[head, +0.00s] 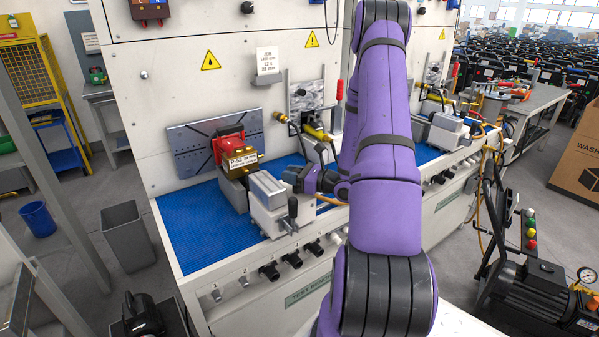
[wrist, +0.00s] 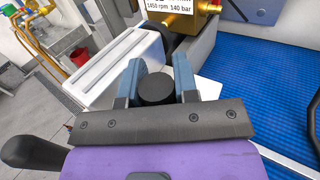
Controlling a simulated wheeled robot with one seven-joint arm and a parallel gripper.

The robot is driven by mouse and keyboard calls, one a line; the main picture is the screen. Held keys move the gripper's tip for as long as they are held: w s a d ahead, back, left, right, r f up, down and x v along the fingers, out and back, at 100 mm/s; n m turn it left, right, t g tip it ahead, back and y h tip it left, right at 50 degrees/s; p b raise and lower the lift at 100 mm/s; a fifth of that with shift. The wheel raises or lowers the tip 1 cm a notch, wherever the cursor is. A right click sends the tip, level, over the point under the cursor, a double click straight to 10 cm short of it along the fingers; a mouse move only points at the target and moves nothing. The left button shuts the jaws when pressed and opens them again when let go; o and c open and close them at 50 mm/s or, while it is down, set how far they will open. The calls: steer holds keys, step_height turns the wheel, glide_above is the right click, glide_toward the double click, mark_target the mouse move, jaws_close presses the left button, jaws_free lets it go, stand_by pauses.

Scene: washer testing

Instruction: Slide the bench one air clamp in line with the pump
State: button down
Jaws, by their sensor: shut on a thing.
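The bench one air clamp (head: 268,192), a pale grey block with a black lever (head: 292,212), stands on the blue mat in front of the pump. The pump (head: 229,146) is red and brass with a white label, seated on a grey block against the slotted plate. My gripper (head: 299,178) is at the clamp's right side. In the wrist view my gripper (wrist: 158,88) has its blue fingers shut on a round black knob (wrist: 157,92). The clamp's ribbed pale body (wrist: 118,68) lies just beyond, with the pump's brass part (wrist: 188,20) behind it. My arm hides part of the bench.
Blue mat (head: 195,225) is bare left of the clamp. A yellow-and-black fitting (head: 316,132) and hoses stand right of the pump. Black knobs line the bench front (head: 291,260). A second station (head: 447,128) lies beyond my arm. A grey bin (head: 128,238) stands on the floor left.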

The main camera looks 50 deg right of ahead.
steer(key=shift+w+a+f, duration=0.1)
steer(key=shift+a, duration=0.6)
steer(key=c, duration=0.9)
jaws_free()
steer(key=shift+a, duration=0.15)
steer(key=shift+o, duration=0.2)
steer(key=shift+d, duration=0.2)
steer(key=shift+s+d, duration=0.2)
steer(key=shift+s, duration=0.15)
steer(key=v, duration=0.9)
steer(key=shift+s, duration=0.4)
steer(key=shift+d, duration=0.1)
